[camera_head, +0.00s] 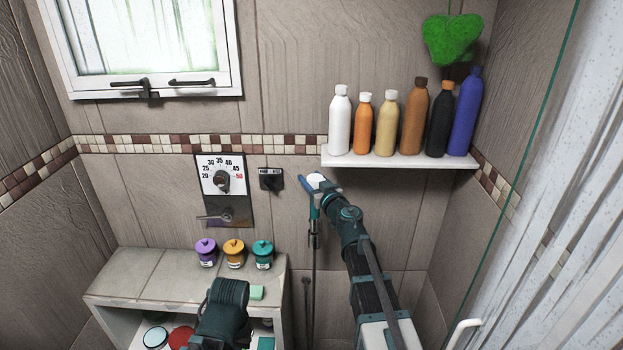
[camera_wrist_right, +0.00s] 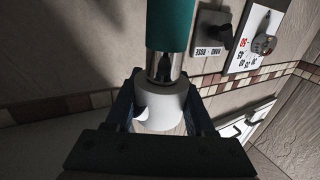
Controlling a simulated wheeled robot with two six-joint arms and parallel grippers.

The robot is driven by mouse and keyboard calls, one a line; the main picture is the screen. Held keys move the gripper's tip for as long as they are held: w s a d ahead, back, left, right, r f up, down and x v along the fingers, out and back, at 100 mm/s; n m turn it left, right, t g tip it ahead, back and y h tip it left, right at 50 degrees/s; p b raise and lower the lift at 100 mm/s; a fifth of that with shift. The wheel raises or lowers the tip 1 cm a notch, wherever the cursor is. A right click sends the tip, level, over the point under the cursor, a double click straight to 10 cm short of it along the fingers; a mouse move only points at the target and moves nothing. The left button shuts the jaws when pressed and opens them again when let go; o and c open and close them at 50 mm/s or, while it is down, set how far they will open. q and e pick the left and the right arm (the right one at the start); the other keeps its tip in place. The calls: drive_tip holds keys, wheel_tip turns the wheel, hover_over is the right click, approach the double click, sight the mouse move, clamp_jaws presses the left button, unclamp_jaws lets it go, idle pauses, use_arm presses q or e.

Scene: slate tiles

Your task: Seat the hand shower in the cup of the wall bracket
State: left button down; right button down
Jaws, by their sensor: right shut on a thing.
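The hand shower has a white upper part (camera_head: 316,180) and a teal handle (camera_head: 313,209) hanging below it, in front of the tiled wall. My right gripper (camera_head: 312,186) is shut on the white part. In the right wrist view, the white part (camera_wrist_right: 160,108) sits between the two fingers (camera_wrist_right: 163,112). A chrome collar and the teal handle (camera_wrist_right: 171,24) extend from it toward the top of the picture. I cannot clearly make out the wall bracket or its cup. My left arm shows at the bottom, but its fingers do not.
A white shelf (camera_head: 400,160) with several bottles is just right of my right gripper. A thermostat panel (camera_head: 223,190) and a small dark knob plate (camera_head: 271,179) are to the left. A bench (camera_head: 150,275) holds three lidded jars. A glass edge (camera_head: 540,140) stands at the right.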

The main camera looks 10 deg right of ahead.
drive_tip(key=shift+f, duration=0.35)
drive_tip(key=shift+c, duration=1.3)
unclamp_jaws()
drive_tip(key=shift+r, duration=0.2)
drive_tip(key=shift+r+p, duration=0.45)
drive_tip(key=shift+r, duration=0.05)
drive_tip(key=s+d, duration=0.2)
drive_tip(key=s, duration=1)
drive_tip(key=shift+w+d, duration=0.1)
